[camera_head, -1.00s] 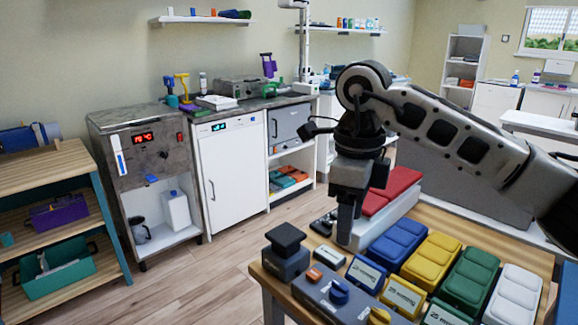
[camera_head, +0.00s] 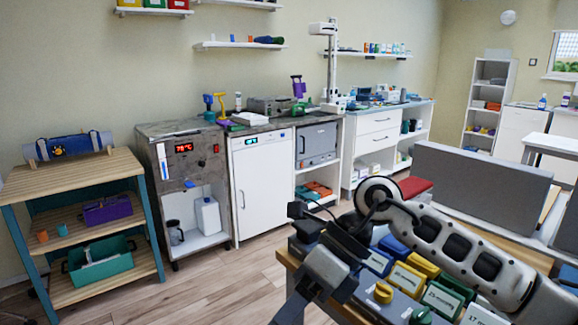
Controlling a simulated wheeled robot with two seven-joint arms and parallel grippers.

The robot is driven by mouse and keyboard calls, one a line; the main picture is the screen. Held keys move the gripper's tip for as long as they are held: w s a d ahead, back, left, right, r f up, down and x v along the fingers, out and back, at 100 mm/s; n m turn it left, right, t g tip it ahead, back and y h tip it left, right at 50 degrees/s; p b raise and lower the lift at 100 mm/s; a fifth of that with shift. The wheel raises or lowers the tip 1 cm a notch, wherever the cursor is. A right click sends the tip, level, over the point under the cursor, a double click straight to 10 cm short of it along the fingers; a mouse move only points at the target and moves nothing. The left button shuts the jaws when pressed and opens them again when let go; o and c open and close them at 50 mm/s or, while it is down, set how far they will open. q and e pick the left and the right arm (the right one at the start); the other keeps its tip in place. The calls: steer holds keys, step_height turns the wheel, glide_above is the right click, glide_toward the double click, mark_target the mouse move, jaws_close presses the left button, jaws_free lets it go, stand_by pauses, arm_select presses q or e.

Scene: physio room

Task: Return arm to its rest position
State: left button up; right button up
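My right arm comes in from the lower right and reaches across the front table. Its gripper (camera_head: 290,305) points down and to the left, over the table's left edge. The fingers look close together and nothing shows between them, but their tips run to the bottom of the picture, so I cannot tell whether they are open. My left arm and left gripper are not in view.
A grey panel (camera_head: 480,180) stands behind. The wooden floor (camera_head: 215,280) at left is clear.

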steer(key=s+a+r+m+g+y, duration=0.1)
steer(key=s+a+r+m+y, duration=0.5)
steer(key=y, duration=0.5)
steer(key=w+d+f+m+t+y, duration=0.1)
steer(key=w+d+m+t, duration=0.25)
steer(key=m+t, duration=0.6)
steer(key=w+d+f+m+t+y, duration=0.15)
steer(key=w+m+t, duration=0.25)
steer(key=m+t, duration=0.5)
steer(key=d+f+m+t+h+p, duration=0.1)
steer(key=d+f+m+t+h, duration=0.4)
steer(key=d+f+m+h, duration=0.5)
steer(key=s+d+f+m+g+h, duration=0.2)
steer(key=s+f+m+g+h, duration=0.2)
steer(key=f, duration=0.4)
steer(key=s+d+f+m+g+h, duration=0.3)
steer(key=s+f+m+h, duration=0.1)
steer(key=s+f+m, duration=0.3)
step_height(320, 180, down, 2)
steer(key=shift+s+f+m+g, duration=0.25)
steer(key=shift+m+g, duration=0.1)
steer(key=shift+m, duration=0.4)
